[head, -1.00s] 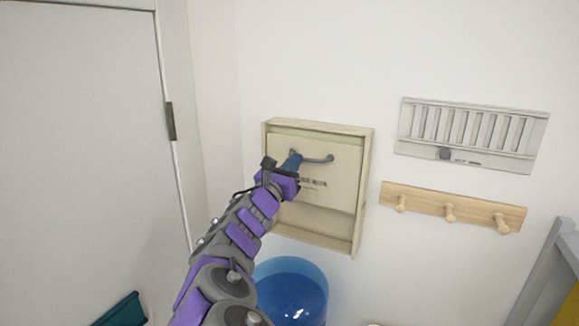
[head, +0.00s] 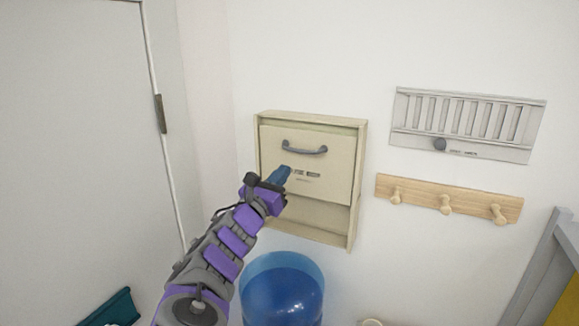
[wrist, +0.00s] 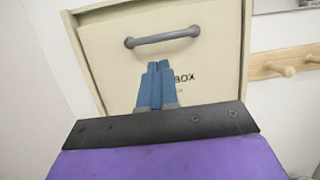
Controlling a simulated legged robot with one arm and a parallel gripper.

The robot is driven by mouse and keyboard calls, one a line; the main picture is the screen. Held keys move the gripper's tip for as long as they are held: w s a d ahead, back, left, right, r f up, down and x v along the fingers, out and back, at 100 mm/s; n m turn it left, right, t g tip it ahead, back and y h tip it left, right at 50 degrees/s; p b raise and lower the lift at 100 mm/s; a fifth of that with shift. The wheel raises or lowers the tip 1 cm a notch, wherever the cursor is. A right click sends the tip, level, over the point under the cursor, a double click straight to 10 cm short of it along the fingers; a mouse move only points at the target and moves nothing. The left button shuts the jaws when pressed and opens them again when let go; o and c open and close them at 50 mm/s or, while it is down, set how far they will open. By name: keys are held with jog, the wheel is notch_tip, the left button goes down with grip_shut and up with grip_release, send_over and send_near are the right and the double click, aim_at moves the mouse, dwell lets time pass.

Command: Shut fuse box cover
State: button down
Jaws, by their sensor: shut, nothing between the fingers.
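The fuse box (head: 354,222) is a shallow cream frame on the wall. Its cream cover (head: 335,170) fills the upper and middle part. Below the cover a strip of the box interior (head: 310,215) is exposed. A grey bar handle (head: 305,147) sits near the cover's top; it also shows in the wrist view (wrist: 162,38). My gripper (head: 285,171) is shut and empty, its blue fingers below and left of the handle, in front of the cover. In the wrist view the fingertips (wrist: 158,66) hide part of the cover's lettering. I cannot tell whether they touch the cover.
A white vent panel (head: 465,122) and a wooden peg rail (head: 450,201) are on the wall to the right. A blue bin (head: 282,292) stands below the box. A door (head: 75,150) is at left, with a teal object (head: 115,309) low beside it. Grey furniture (head: 535,270) is at lower right.

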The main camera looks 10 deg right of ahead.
jog(key=s+a+f+b, duration=0.5)
jog(key=a+b, duration=0.1)
jog(key=b, duration=0.4)
jog(key=s+r+x, duration=0.1)
jog(key=r+x, duration=0.2)
jog(key=x, duration=1)
jog(key=shift+p, duration=0.45)
jog(key=shift+s, duration=0.1)
